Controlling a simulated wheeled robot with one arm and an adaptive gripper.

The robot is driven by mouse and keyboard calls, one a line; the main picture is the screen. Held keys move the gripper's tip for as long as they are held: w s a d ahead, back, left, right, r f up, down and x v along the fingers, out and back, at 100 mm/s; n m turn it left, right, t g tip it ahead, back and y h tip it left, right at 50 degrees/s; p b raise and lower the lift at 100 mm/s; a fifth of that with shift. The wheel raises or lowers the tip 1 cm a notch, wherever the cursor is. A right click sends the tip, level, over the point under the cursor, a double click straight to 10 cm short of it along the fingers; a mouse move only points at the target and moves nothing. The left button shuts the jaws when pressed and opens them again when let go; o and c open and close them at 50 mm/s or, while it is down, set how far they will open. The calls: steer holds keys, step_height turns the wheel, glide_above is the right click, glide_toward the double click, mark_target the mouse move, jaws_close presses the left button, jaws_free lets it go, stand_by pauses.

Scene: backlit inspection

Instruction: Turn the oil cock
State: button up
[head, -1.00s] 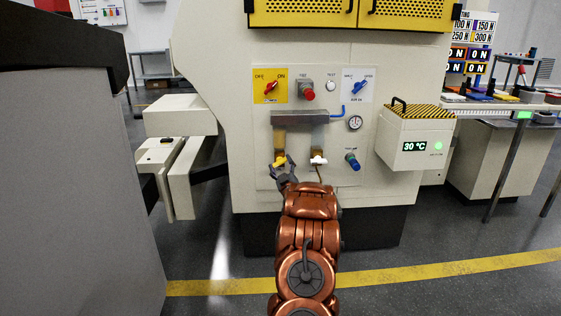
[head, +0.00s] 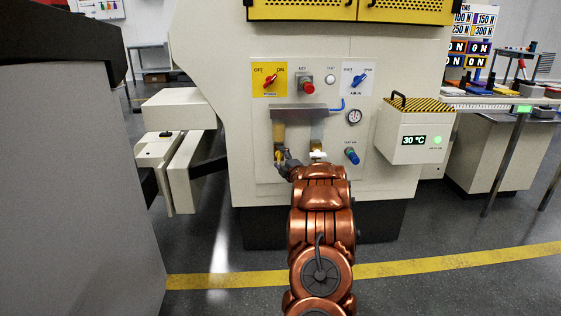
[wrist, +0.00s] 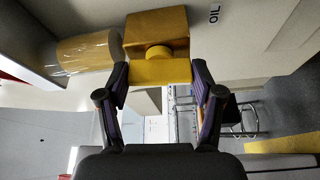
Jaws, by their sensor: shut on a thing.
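The yellow oil cock (head: 278,155) sits under the amber oil bowl (head: 279,133) on the machine panel, mostly hidden by my gripper (head: 286,162). In the wrist view it shows as a yellow block (wrist: 155,24) with a round stem and a flat handle (wrist: 160,73) between my fingertips (wrist: 161,76). My gripper is shut on this handle, one finger at each side. The amber bowl (wrist: 85,52) is at the left of the wrist view, and an OIL label (wrist: 214,13) is at the upper right.
A white cock (head: 318,155) under a second bowl is close to the right of my gripper. A blue knob (head: 351,156), a gauge (head: 354,117), a red button (head: 307,88) and two selector switches are on the same panel. A box with a 30 °C display (head: 415,135) juts out at the right.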

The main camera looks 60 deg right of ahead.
steer(key=shift+s+d+n, duration=0.1)
steer(key=shift+n, duration=0.8)
steer(key=o, duration=1.1)
steer(key=shift+o, duration=0.2)
steer(key=v, duration=1.2)
steer(key=shift+r, duration=0.4)
